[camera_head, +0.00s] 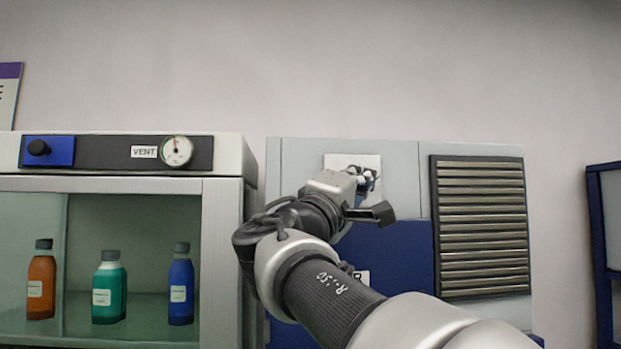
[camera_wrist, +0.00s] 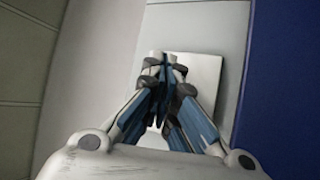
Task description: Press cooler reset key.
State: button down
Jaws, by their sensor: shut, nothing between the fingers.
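The cooler (camera_head: 305,160) is a pale grey unit on the right with a blue panel (camera_head: 400,250) and a slatted grille. A small white plate (camera_head: 338,160) sits on its upper face; it also shows in the wrist view (camera_wrist: 205,75). My gripper (camera_head: 368,180) is at this plate with its fingers together and empty. In the wrist view my gripper's fingertips (camera_wrist: 165,60) overlap the plate's left part. I cannot tell whether they touch it. No reset key can be made out; the fingers hide part of the plate.
A cabinet (camera_head: 225,240) stands left, with orange (camera_head: 41,285), green (camera_head: 109,290) and blue (camera_head: 181,285) bottles inside. Its top has a black knob (camera_head: 38,147) and a VENT gauge (camera_head: 177,151). The grille (camera_head: 482,225) is right of my arm. A blue frame (camera_head: 600,240) stands far right.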

jog(key=shift+s+b, duration=0.3)
jog(key=shift+s, duration=0.3)
jog(key=s+b, duration=0.3)
jog(key=s, duration=0.2)
dwell(0.8)
jog(key=s+d+f+m+g+y+b, duration=0.1)
jog(key=s+d+f+g+y+b, duration=0.15)
jog(key=f, duration=1.05)
jog(key=s+d+f+g+y+b, duration=0.2)
jog(key=s+d+f+g+b, duration=0.1)
jog(key=f, duration=1)
jog(key=s+d+f+m+g+y+b, duration=0.1)
jog(key=s+d+f+g+y+b, duration=0.15)
jog(key=f, duration=1.05)
jog(key=s+a+f+m+g+y+b, duration=0.1)
jog(key=s+f, duration=0.4)
jog(key=f, duration=0.5)
jog(key=s+a+f+m+g+y+b, duration=0.2)
jog(key=s+f, duration=0.4)
jog(key=f, duration=0.5)
jog(key=s+a+f+m+g+y+b, duration=0.1)
jog(key=s+a+f+y+b, duration=0.3)
jog(key=f, duration=0.7)
jog(key=shift+s+a+f+g+y, duration=0.15)
jog(key=shift+s+a+g+y, duration=0.4)
jog(key=shift+s, duration=0.7)
